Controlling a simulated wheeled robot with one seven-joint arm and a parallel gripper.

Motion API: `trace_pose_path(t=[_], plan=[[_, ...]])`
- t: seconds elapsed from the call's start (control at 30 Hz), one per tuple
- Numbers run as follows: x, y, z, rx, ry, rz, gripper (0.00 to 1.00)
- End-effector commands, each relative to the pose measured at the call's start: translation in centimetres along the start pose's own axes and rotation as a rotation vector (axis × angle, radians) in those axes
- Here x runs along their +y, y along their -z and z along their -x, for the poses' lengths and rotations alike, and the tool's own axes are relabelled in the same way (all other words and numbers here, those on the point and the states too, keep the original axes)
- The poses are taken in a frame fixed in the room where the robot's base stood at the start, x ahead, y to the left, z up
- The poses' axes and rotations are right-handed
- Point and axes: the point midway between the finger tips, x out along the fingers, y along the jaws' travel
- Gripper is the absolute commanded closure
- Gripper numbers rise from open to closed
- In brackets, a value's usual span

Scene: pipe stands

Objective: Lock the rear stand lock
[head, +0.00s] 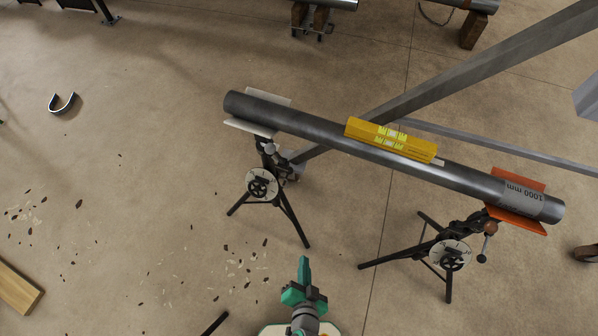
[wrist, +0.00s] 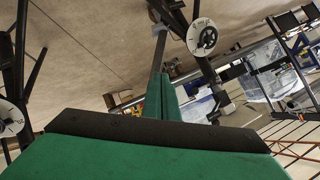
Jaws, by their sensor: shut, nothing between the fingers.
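A grey pipe (head: 310,129) rests across two tripod stands. The left stand (head: 264,192) has a white cradle and a white dial with a dark handwheel (head: 258,185). The right stand (head: 435,255) has an orange cradle (head: 518,220), a similar dial (head: 450,255) and a small lever with a dark knob (head: 482,259). Which stand is the rear one, and the state of its lock, I cannot tell. My green gripper (head: 304,262) is shut and empty, in front of and between the stands, apart from both. The wrist view shows my shut fingers (wrist: 160,96) and two dialled stands, one dial upper right (wrist: 202,37).
A yellow level (head: 390,140) lies on the pipe. A diagonal grey beam (head: 480,63) passes behind it. Scattered chips (head: 240,262) and a wooden plank (head: 15,288) lie on the floor at left. Floor between the stands is clear.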

Motion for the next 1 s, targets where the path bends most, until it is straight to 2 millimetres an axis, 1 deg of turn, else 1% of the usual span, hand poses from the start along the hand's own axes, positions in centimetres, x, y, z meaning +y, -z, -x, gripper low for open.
trace_pose_path(t=[0.03, 0.13, 0.27, 0.37, 0.47, 0.57, 0.67, 0.73, 0.83, 1.0], plan=[[0.3, -0.2, -1.6, -0.016, 0.005, -0.052, 1.00], [0.6, -0.9, -4.4, -0.056, 0.023, -0.158, 1.00], [0.5, -1.1, -7.8, -0.103, 0.062, -0.292, 1.00], [0.1, -0.7, -10.4, -0.136, 0.103, -0.390, 1.00], [-0.4, 0.2, -12.7, -0.165, 0.153, -0.485, 1.00], [-1.0, 1.6, -14.9, -0.191, 0.213, -0.575, 1.00], [-1.8, 3.5, -16.8, -0.214, 0.282, -0.660, 1.00], [-2.3, 5.3, -18.0, -0.226, 0.337, -0.714, 1.00], [-3.1, 8.0, -19.3, -0.242, 0.418, -0.784, 1.00], [-4.0, 12.3, -20.5, -0.256, 0.541, -0.868, 1.00]])
